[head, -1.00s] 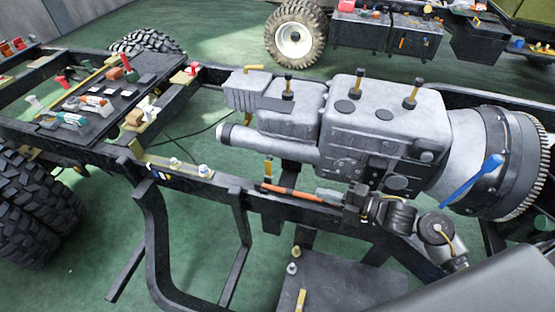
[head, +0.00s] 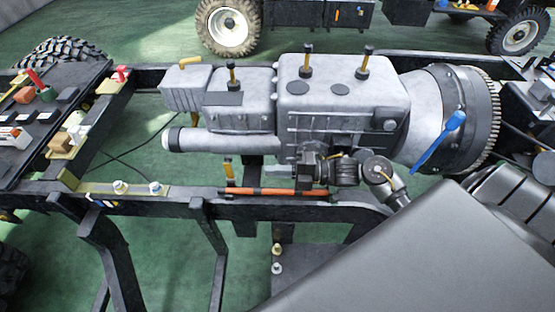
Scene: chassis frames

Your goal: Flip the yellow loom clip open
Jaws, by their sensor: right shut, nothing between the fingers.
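The yellow clip (head: 229,172) stands upright at the near chassis rail, by the left end of the orange loom (head: 275,192). It is small, and I cannot tell whether its latch is open. My right gripper (head: 278,171) reaches in from the right, in front of the engine's lower side. Its fingers are shut and empty, pointing left above the loom, with a gap between them and the clip. My left gripper is not in view.
The grey engine (head: 340,110) stands close behind my right gripper, with a blue lever (head: 438,142) on its right. The near rail (head: 270,212) runs below the gripper. Small fittings (head: 138,188) sit on the rail at left. A tray of parts (head: 50,108) lies far left.

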